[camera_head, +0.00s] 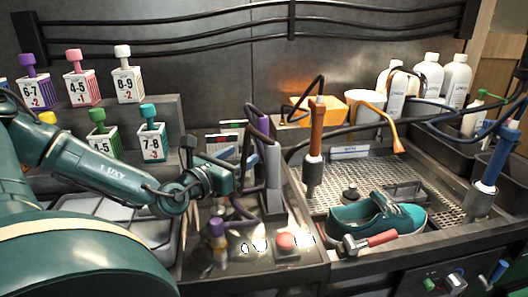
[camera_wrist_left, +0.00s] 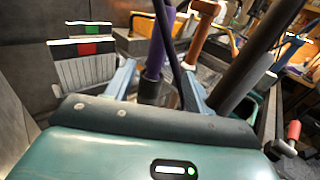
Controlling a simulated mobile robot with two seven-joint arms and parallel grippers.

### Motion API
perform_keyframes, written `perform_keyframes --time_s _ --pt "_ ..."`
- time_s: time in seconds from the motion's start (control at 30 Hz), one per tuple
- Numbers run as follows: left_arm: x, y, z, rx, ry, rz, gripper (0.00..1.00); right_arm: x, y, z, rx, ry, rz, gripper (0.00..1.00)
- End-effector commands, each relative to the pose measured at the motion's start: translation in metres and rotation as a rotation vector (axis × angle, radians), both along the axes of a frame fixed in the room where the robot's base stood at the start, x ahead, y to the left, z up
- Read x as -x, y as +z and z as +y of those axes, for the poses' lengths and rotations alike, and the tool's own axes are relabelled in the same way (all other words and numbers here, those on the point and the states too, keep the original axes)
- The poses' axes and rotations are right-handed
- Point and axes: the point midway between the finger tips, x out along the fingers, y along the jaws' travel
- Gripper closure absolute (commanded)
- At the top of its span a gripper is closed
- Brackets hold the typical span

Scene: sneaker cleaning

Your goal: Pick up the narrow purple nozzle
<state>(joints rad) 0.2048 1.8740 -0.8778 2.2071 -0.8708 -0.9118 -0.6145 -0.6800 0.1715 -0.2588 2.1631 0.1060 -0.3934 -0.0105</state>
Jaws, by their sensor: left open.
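My left gripper (camera_head: 240,165) reaches in from the left just beside the holder. In the left wrist view my left gripper (camera_wrist_left: 160,85) is open around the nozzle; I cannot tell whether either finger touches it. My right gripper is not in view.
An orange-brown nozzle (camera_head: 316,125) and a blue nozzle (camera_head: 490,155) stand in holders farther right. A red button (camera_head: 286,241) sits in front. Dark hoses loop near the nozzles.

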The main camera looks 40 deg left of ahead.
Motion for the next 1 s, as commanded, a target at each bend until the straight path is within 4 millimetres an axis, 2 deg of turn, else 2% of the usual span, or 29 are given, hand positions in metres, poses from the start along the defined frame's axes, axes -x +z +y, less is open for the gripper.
perform_keyframes --time_s 0.3,0.43,0.67,1.0 --pt "-0.054 0.002 0.006 0.01 0.002 -0.004 0.46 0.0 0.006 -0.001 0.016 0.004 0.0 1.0" --pt "-0.067 0.002 0.008 0.007 0.002 -0.002 0.46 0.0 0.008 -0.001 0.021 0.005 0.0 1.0" --pt "-0.079 0.003 0.01 0.007 0.001 -0.002 0.46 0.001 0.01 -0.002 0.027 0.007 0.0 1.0" --pt "-0.12 0.007 0.017 0.008 0.001 -0.002 0.46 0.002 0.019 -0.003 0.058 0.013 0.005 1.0"
